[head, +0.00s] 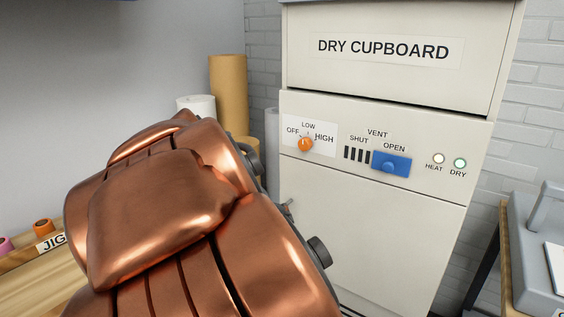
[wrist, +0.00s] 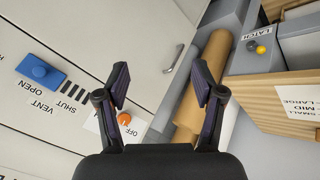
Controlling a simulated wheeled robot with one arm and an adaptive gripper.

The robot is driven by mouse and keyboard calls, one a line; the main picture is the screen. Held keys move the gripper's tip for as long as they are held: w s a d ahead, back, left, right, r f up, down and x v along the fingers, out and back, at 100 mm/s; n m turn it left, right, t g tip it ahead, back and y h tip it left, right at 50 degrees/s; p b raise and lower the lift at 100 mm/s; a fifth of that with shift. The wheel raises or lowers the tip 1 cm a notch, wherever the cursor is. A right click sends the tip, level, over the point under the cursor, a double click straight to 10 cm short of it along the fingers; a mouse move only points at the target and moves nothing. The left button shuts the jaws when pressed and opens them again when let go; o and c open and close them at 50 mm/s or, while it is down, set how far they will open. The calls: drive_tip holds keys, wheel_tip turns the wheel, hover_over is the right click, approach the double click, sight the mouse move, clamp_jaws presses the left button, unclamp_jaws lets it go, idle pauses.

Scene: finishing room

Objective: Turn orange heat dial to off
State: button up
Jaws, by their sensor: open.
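The orange heat dial (head: 305,144) is on the front of the cream dry cupboard (head: 370,230), on a white label with OFF at left, LOW above and HIGH at right. Its pointer is too small to read surely. In the wrist view the picture is turned over, and the dial (wrist: 124,118) shows just beside the left finger, its label partly hidden. My gripper (wrist: 160,84) is open with nothing between its fingers. Its fingers stand in front of the cupboard; contact with the dial cannot be seen. In the head view my copper arm hides the fingers.
A blue vent slider (head: 391,163) sits right of the dial, at OPEN. HEAT (head: 438,158) and DRY (head: 460,163) lamps are further right. Brown paper rolls (head: 229,95) stand left of the cupboard. A wooden bench (head: 35,275) is at lower left, grey equipment (head: 535,250) at right.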

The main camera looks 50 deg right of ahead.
drive_tip(key=w+d+r+m+h+b, duration=0.1)
drive_tip(key=w+d+r+h+b, duration=0.15)
drive_tip(key=d, duration=0.35)
drive_tip(key=w+d+r+m+g+h+b, duration=0.1)
drive_tip(key=w+d+h+b, duration=0.15)
drive_tip(key=d, duration=0.25)
drive_tip(key=w+d+r+m+h+b, duration=0.1)
drive_tip(key=d+r+h+b, duration=0.1)
drive_tip(key=d+b, duration=0.3)
drive_tip(key=h+b, duration=0.4)
approach(303, 145)
drive_tip(key=d, duration=0.2)
drive_tip(key=shift+n+t, duration=0.5)
drive_tip(key=shift+t, duration=0.1)
drive_tip(key=shift+s+d+r+p, duration=0.1)
drive_tip(key=shift+d+p, duration=0.1)
drive_tip(key=shift+d, duration=1.7)
drive_tip(key=shift+s+d+p, duration=0.1)
drive_tip(key=shift+d+p, duration=0.1)
drive_tip(key=shift+d, duration=1.7)
drive_tip(key=c, duration=1.1)
